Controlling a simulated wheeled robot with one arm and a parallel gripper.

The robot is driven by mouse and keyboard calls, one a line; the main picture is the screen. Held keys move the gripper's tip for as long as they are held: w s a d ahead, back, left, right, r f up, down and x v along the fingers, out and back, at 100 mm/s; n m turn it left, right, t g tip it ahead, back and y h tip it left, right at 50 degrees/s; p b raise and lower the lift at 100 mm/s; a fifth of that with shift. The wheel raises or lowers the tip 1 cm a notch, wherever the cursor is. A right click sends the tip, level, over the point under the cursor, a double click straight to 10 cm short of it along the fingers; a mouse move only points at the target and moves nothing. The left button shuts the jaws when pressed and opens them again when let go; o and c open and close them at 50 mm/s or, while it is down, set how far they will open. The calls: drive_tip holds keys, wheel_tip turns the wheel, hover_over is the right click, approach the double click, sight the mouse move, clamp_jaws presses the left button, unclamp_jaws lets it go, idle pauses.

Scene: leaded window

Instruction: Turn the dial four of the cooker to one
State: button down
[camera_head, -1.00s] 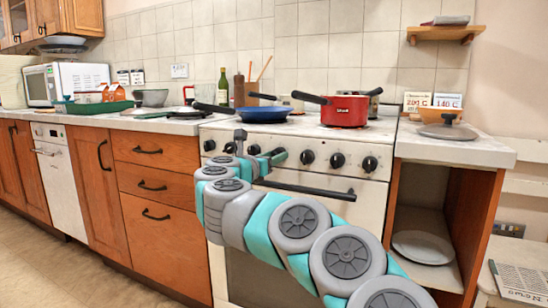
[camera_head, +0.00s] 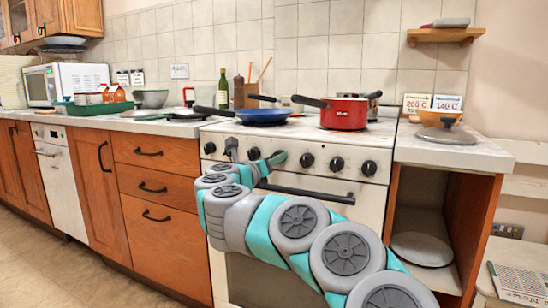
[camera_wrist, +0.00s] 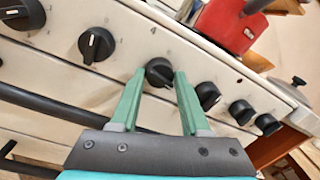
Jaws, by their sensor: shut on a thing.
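The cooker (camera_head: 320,185) is white with a row of black dials along its front panel. In the wrist view, dial four (camera_wrist: 158,69) is black and round, with a printed 4 above it on the panel. My gripper (camera_wrist: 160,80) has its green fingers on either side of this dial, shut on it. The dial's pointer is hard to make out, so its setting cannot be told. In the head view my gripper (camera_head: 280,158) is at the panel and hides this dial.
Neighbouring dials stand close on the left (camera_wrist: 96,45) and right (camera_wrist: 207,95). The oven handle (camera_head: 315,192) runs just below the panel. A red pan (camera_head: 344,114) and a blue pan (camera_head: 264,115) sit on the hob above.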

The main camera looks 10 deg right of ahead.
drive_tip(key=n+p, duration=0.2)
drive_tip(key=n, duration=0.3)
drive_tip(key=shift+n+p, duration=0.3)
drive_tip(key=shift+p, duration=0.1)
drive_tip(key=shift+n+p, duration=0.7)
drive_tip(key=shift+n, duration=0.6)
drive_tip(key=shift+f, duration=0.1)
drive_tip(key=shift+c, duration=2)
unclamp_jaws()
drive_tip(key=v, duration=0.8)
drive_tip(key=shift+f, duration=0.2)
